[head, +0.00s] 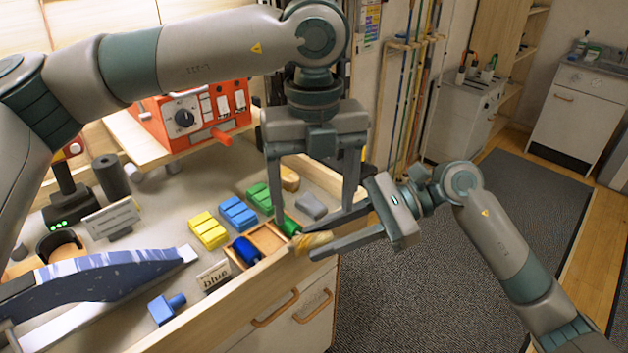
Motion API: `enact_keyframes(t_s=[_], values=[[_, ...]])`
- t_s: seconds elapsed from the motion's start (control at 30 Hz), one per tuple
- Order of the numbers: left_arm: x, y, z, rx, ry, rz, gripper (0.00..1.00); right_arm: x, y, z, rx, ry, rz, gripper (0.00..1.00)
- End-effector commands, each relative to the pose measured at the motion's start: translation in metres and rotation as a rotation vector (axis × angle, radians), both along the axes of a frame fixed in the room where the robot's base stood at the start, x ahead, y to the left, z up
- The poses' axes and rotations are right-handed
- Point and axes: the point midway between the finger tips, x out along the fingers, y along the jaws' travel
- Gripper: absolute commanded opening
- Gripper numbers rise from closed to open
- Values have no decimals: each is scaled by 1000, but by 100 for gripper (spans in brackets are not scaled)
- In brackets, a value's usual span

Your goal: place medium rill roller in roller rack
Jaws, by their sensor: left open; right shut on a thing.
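The roller rack (267,238) is a shallow wooden tray with compartments at the bench's front edge. A dark blue roller (246,250) lies in its left compartment, and the middle one shows bare wood. A green roller (288,225) is at its right end. My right gripper (308,244) is shut on a tan-yellow thing (315,241) beside the rack's right end. Its fingers hide part of it; I cannot tell surely whether it is the medium rill roller. My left gripper (314,210) is open and empty, pointing down above the rack's right end, with one finger near the green roller.
Yellow (208,230), blue (238,213) and green (260,197) wax blocks stand behind the rack. A grey block (312,206) is at the right. A red machine (195,115) stands behind.

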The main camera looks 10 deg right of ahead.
Motion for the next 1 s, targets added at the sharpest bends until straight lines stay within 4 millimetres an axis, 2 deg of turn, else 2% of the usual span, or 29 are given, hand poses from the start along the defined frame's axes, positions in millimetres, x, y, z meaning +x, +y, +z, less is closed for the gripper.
enact_keyframes(t_s=[0.2, 0.43, 0.63, 0.93, 0.97, 1.0], values=[[0, 0, -36, 1, 2, 0, 73, 0, 0, 0, 1, 0, 0, 2], [-1, 0, -65, 1, 2, 0, 73, 0, 0, 0, 1, 0, 0, 2], [0, 0, -76, 0, -1, 0, 73, 0, 0, 0, 1, 0, 0, 2], [0, 0, -77, 0, 0, 1, 73, 0, 0, 0, 1, 0, 0, 2], [0, 0, -77, 0, 0, 1, 71, 0, 0, 0, 1, 0, 0, 2], [0, 0, -77, 0, 0, 1, 62, 0, 0, 0, 1, 0, 0, 2]])
